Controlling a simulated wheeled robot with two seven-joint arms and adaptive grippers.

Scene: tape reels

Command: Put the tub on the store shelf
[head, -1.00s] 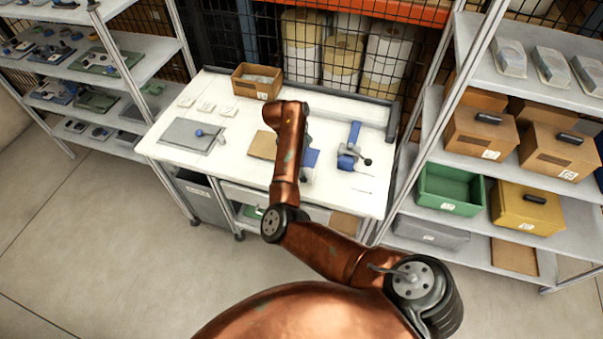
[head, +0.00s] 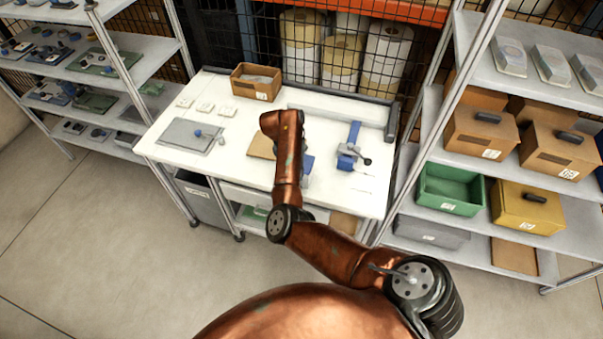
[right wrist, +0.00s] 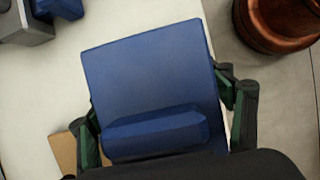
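The blue tub (right wrist: 150,75) has a flat top with a raised bar-like handle and fills the middle of the right wrist view. In the head view only a small blue part of it (head: 308,166) shows beside my right arm, over the white workbench (head: 240,150). My right gripper (right wrist: 160,105) has green-padded fingers against two opposite sides of the tub. I cannot tell whether the tub touches the bench. The shelf rack (head: 405,208) at the right holds bins and boxes; a second rack (head: 150,50) stands at the left. My left gripper is out of view.
The bench holds a blue clamp-like tool (head: 350,150), a cardboard box (head: 256,82), a grey mat (head: 190,136) and a brown board (head: 261,145). On the right rack are a green crate (head: 450,190), a yellow bin (head: 527,207), a grey box (head: 432,232) and cardboard boxes.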

